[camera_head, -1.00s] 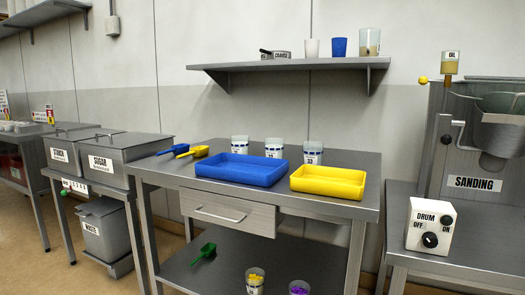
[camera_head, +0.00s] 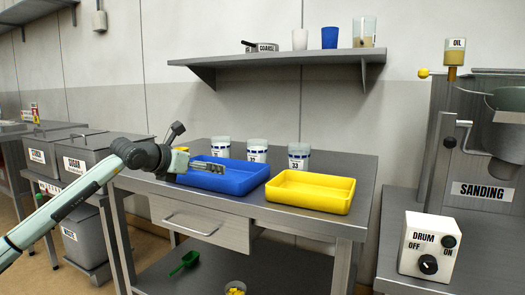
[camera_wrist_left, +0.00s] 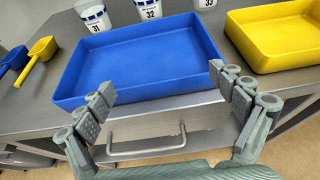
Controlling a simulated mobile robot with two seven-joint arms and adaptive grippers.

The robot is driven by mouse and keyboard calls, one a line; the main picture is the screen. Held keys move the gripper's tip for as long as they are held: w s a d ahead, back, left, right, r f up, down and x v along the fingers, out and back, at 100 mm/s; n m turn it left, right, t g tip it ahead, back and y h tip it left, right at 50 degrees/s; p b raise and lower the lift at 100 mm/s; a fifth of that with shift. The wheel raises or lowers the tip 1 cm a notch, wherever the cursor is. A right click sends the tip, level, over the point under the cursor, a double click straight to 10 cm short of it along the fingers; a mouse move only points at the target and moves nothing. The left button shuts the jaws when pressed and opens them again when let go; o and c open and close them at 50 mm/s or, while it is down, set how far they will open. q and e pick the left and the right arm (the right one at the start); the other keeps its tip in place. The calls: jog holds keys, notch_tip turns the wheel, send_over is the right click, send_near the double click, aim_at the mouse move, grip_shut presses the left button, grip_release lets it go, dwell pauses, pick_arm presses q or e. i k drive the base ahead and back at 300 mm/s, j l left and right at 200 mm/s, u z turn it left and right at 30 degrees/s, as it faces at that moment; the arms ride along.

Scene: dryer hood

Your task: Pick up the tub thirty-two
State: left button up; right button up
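Three whitish tubs stand in a row at the back of the steel table. The middle one, tub thirty-two (camera_head: 257,151), shows its label "32" in the left wrist view (camera_wrist_left: 148,10), where its top is cut off. Tub thirty-one (camera_head: 220,147) is left of it and tub thirty-three (camera_head: 299,156) right of it. My left gripper (camera_head: 218,166) is over the blue tray in the head view, in front of the tubs and apart from them. In the left wrist view its fingers (camera_wrist_left: 160,82) are wide apart with nothing between them. My right gripper is not in view.
The blue tray (camera_wrist_left: 140,60) lies between my left gripper and the tubs. A yellow tray (camera_head: 310,192) is to its right. Blue (camera_wrist_left: 14,58) and yellow (camera_wrist_left: 37,56) scoops lie to the left. A wall shelf (camera_head: 285,62) with cups hangs above the tubs.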

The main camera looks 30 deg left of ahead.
aim_at(257, 149)
jog(key=i+j, duration=0.1)
jog(key=i, duration=0.4)
jog(key=i+j, duration=0.1)
jog(key=i, duration=0.45)
